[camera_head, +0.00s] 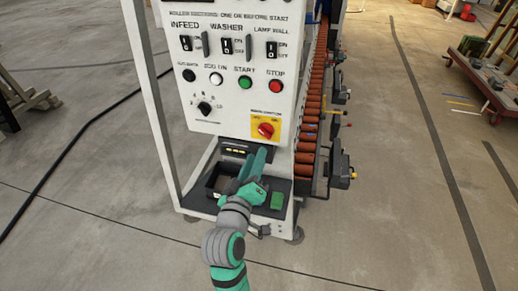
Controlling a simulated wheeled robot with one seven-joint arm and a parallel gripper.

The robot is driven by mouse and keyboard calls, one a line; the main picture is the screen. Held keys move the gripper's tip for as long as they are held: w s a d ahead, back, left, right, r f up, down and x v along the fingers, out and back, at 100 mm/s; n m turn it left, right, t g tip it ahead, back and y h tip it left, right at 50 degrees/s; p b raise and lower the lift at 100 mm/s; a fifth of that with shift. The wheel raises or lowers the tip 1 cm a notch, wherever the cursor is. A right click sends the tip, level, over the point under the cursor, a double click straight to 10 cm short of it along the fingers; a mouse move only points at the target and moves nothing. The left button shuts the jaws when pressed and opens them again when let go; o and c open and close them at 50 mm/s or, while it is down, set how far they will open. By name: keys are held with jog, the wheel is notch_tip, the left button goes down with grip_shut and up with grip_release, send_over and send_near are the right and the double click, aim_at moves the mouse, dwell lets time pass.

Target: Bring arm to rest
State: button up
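My arm (232,220), green and grey, reaches up from the bottom centre to the lower front of the white washer panel. Its far green part (259,161) is over the dark shelf (275,211) at the machine's foot, just below the panel. The fingers of my gripper cannot be made out at this size. I cannot tell whether it is open or shut, or whether the arm touches the shelf.
The control panel (232,108) has switches, coloured buttons, a black dial (204,108) and a red knob on yellow (266,130). A roller conveyor (309,118) runs behind it. A loaded cart (490,82) stands right. A black cable (65,155) crosses the floor left. The right foreground floor is clear.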

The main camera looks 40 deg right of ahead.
jog(key=shift+v, duration=0.9)
jog(key=shift+a, duration=0.1)
jog(key=s+a+f+n+t+y, duration=0.2)
jog(key=s+a+f+y, duration=0.3)
jog(key=a+f, duration=0.45)
jog(key=s+a+f+n+t+y, duration=0.2)
jog(key=s+a+f+y, duration=0.25)
jog(key=a+f, duration=0.5)
jog(key=s+a+f+m+y, duration=0.1)
jog(key=s+a, duration=0.3)
jog(key=s, duration=0.6)
jog(key=s+a+f+m+y, duration=0.1)
jog(key=s+a, duration=0.4)
jog(key=s, duration=0.5)
jog(key=shift+s+f+m+y, duration=0.25)
jog(key=shift+m+y, duration=0.45)
jog(key=shift+y, duration=0.35)
